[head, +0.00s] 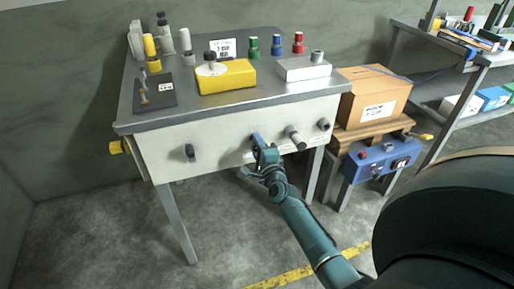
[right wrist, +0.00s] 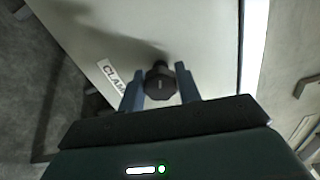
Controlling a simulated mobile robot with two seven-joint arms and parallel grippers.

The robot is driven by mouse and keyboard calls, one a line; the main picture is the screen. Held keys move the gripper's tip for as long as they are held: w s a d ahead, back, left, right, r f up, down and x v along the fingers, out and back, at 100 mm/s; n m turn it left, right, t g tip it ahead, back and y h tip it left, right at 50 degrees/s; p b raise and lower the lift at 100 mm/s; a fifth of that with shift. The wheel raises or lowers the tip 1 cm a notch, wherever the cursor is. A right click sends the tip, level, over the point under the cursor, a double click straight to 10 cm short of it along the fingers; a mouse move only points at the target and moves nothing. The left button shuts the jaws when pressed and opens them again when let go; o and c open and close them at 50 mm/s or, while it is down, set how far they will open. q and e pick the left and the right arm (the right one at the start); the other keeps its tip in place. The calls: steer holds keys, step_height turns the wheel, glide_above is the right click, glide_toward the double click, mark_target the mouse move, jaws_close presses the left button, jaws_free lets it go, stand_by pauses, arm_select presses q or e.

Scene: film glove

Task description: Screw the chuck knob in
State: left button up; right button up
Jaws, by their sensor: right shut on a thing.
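In the head view my right gripper (head: 257,142) is at the front panel (head: 220,135) of the workbench, near the middle of its right half. In the right wrist view the two fingers of this gripper (right wrist: 160,88) stand on either side of a dark faceted knob (right wrist: 160,82) and are shut on it. The knob sits on a short dark stem at the pale panel. A label starting "CLAM" (right wrist: 114,80) is on the panel beside it, its end hidden. In the head view my gripper hides this knob. My left gripper is out of view.
Other knobs on the panel are a dark one (head: 190,151) at left, a grey one (head: 296,138) and a dark one (head: 323,124) at right. A yellow block (head: 226,80) and several bottles stand on the bench top. A cardboard box (head: 372,95) stands right.

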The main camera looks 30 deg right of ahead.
steer(key=shift+s+f+m, duration=0.15)
steer(key=shift+f+m, duration=0.15)
steer(key=shift+m, duration=0.5)
steer(key=o, duration=1)
steer(key=shift+r, duration=0.25)
steer(key=shift+c, duration=0.2)
steer(key=v, duration=1.3)
steer(key=shift+s, duration=0.1)
